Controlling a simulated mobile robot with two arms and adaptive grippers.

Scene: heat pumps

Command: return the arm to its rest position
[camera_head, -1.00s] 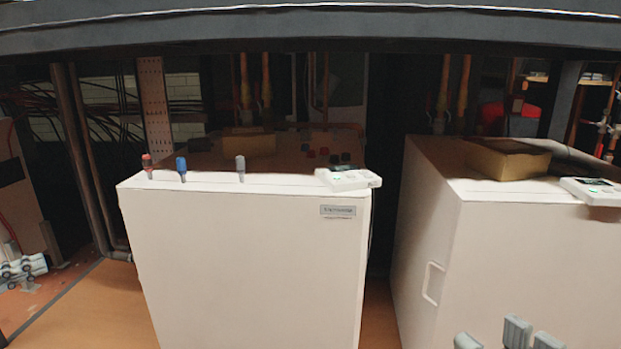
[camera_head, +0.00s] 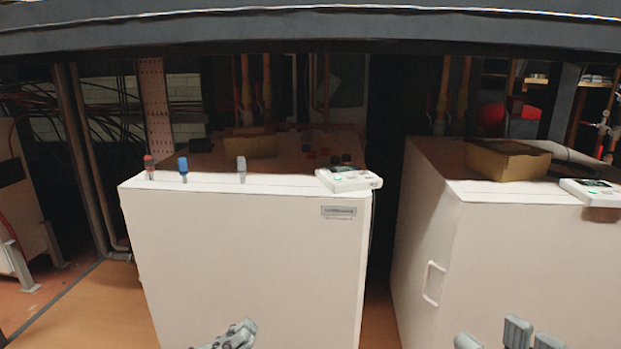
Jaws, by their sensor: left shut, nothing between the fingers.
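My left gripper (camera_head: 240,335) shows at the bottom edge, in front of the lower front of the left white cabinet (camera_head: 250,265). It is shut with nothing seen in it, and the rest of the arm is cut off by the frame. Part of my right gripper (camera_head: 512,332) shows at the bottom right, in front of the right white cabinet (camera_head: 530,260). Its fingers are too cut off to tell whether it is open.
On the left cabinet stand a red-topped piece (camera_head: 149,166), a blue-topped piece (camera_head: 183,168), a grey piece (camera_head: 241,169) and a white controller (camera_head: 348,179). A cardboard box (camera_head: 507,160) and another controller (camera_head: 594,191) are on the right cabinet. A dark gap separates the cabinets.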

